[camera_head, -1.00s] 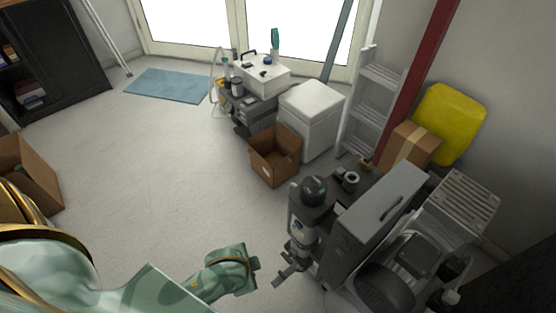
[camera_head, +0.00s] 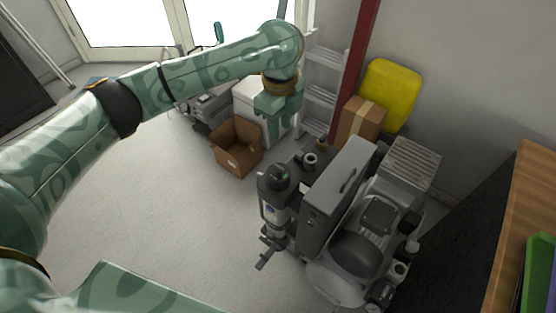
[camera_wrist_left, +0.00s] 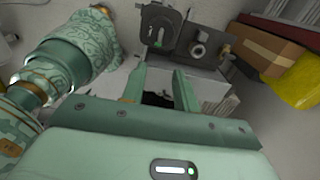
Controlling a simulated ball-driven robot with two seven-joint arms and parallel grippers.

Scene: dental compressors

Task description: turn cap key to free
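The grey compressor unit (camera_head: 325,205) stands right of centre in the head view. A dark round cap (camera_head: 279,176) with a small green mark tops the upright cylinder at its left front. A dark part with a green mark (camera_wrist_left: 158,30) shows at the top of the left wrist view, beside a round fitting (camera_wrist_left: 198,50). I cannot make out a separate cap key. My left gripper (camera_head: 283,131) points down above and behind the unit, apart from the cap. In the left wrist view its fingers (camera_wrist_left: 160,75) are spread with nothing gripped. My right gripper is not identifiable.
An open cardboard box (camera_head: 237,150) stands on the floor left of the unit. A taped box (camera_head: 360,122), a yellow container (camera_head: 391,92) and a ladder (camera_head: 322,85) stand behind. A wooden-topped cabinet (camera_head: 525,205) is at right. The floor at left is clear.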

